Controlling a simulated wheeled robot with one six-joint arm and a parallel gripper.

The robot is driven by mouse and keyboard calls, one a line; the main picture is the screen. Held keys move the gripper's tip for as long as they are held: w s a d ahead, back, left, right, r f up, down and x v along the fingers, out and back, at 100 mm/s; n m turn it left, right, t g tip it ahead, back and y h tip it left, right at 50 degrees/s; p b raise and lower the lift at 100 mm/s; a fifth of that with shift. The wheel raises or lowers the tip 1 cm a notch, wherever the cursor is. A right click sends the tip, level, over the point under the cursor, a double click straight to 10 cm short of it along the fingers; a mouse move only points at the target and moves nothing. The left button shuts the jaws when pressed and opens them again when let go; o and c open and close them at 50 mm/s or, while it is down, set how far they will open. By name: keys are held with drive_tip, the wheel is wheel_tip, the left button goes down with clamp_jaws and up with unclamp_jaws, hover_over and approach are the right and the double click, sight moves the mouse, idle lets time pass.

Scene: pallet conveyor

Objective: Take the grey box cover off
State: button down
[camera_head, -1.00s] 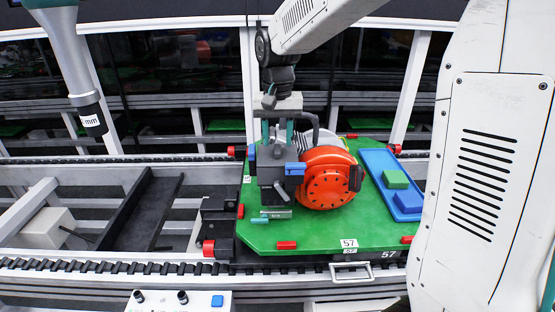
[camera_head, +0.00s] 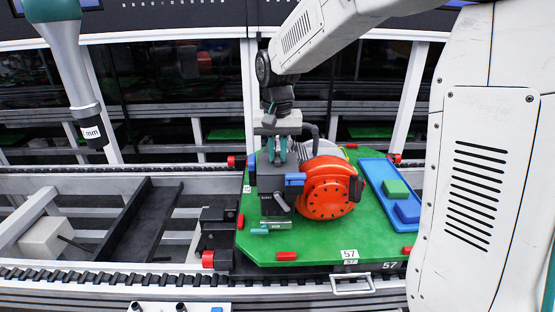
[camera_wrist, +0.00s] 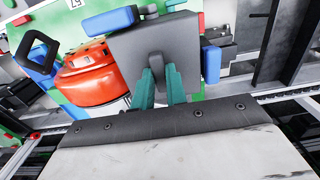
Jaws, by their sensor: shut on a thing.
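The grey box (camera_head: 274,200) stands upright on the green pallet plate (camera_head: 315,238), left of an orange round housing (camera_head: 327,192). Its grey square cover (camera_wrist: 186,38) fills the middle of the wrist view and appears seated on the box, with blue parts at its edges. My gripper (camera_head: 277,156) is directly above the box, pointing down. In the wrist view its teal fingers (camera_wrist: 158,82) are shut on the grey upright handle of the cover. The fingers and handle hide part of the cover, and the seam between cover and box is not clear.
The orange housing is close beside the box on the right. A blue tray (camera_head: 373,168) with a green block (camera_head: 396,188) and a blue block (camera_head: 407,211) lies further right. The conveyor frame left of the pallet is mostly open.

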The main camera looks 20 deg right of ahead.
sight(277, 156)
wheel_tip(277, 156, up, 21)
drive_tip(key=shift+r, duration=0.2)
idle(1.3)
